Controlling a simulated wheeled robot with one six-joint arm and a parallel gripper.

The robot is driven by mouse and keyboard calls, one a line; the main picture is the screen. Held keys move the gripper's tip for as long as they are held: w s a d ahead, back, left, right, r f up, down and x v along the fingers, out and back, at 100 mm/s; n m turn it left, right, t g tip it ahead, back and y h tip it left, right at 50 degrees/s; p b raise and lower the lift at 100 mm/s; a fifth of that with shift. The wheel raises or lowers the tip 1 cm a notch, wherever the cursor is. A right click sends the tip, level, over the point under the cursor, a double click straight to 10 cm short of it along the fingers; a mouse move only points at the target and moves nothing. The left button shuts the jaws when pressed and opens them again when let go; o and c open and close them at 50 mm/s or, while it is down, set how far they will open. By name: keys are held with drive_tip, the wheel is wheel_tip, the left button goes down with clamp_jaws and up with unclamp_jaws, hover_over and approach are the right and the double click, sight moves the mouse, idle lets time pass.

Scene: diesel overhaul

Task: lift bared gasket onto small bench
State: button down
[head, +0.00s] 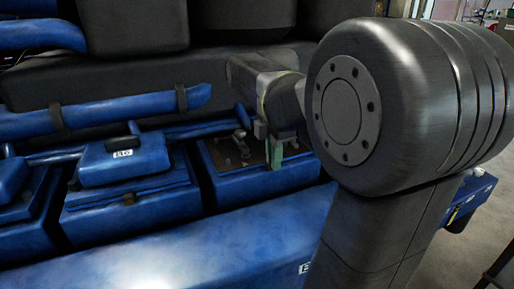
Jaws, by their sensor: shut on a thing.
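The bared gasket (224,153) looks like a thin brown sheet on top of the uncovered blue engine housing (228,188), right of the middle of the row. My gripper (275,157) has greenish fingertips and is shut at the gasket's right side, over the housing. The grip itself is small and dark, and the gasket seems to lie at housing level. My arm hides what is right of it. A blue surface (482,186) with small items shows at the far right, partly hidden; I cannot tell whether it is the small bench.
A covered blue housing (125,162) with a label stands left of the open one. Blue pipes (100,115) run behind them, under large dark engine parts (130,25). A wide blue ledge (200,245) lies in front. Grey floor shows at the lower right.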

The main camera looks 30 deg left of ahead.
drive_tip(key=shift+r, duration=0.15)
wheel_tip(320, 180, up, 15)
drive_tip(key=p, duration=0.3)
idle(1.1)
